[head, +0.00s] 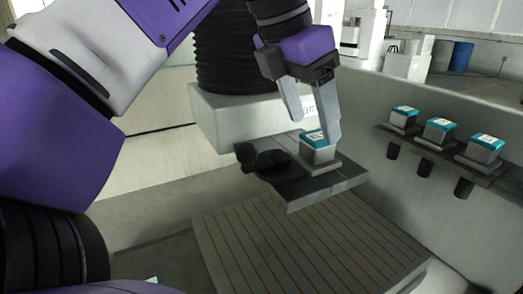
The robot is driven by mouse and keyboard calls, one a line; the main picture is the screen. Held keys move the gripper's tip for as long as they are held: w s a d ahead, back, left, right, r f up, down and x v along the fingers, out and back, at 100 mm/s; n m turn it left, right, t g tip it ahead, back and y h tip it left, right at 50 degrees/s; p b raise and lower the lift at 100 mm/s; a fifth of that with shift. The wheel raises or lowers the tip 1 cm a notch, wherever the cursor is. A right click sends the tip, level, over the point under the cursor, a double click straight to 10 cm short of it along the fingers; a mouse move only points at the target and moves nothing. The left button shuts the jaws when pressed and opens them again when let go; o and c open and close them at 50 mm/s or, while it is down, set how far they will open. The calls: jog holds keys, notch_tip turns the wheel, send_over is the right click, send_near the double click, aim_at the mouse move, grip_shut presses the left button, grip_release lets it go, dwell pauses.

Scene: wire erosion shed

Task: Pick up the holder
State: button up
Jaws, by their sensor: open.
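A holder (319,153), a small grey block with a teal top and a white label, sits on a dark grey bracket (330,184) near the middle of the head view. My gripper (317,130) comes down from above with its two fingers apart. One finger tip overlaps the holder's right side in the picture; the other is at its upper left. The jaws are open, and I cannot tell whether a finger touches the holder. Part of the holder's top is hidden behind the right finger.
Several similar teal-topped blocks (439,130) stand on a shelf (443,157) along the right wall. A black knob (247,154) is left of the holder. A slatted table (305,243) lies below. A white machine head (225,115) with black bellows (238,50) stands close behind.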

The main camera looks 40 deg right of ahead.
aim_at(317, 136)
jog(key=x, duration=0.5)
jog(key=shift+f, duration=0.15)
grip_shut()
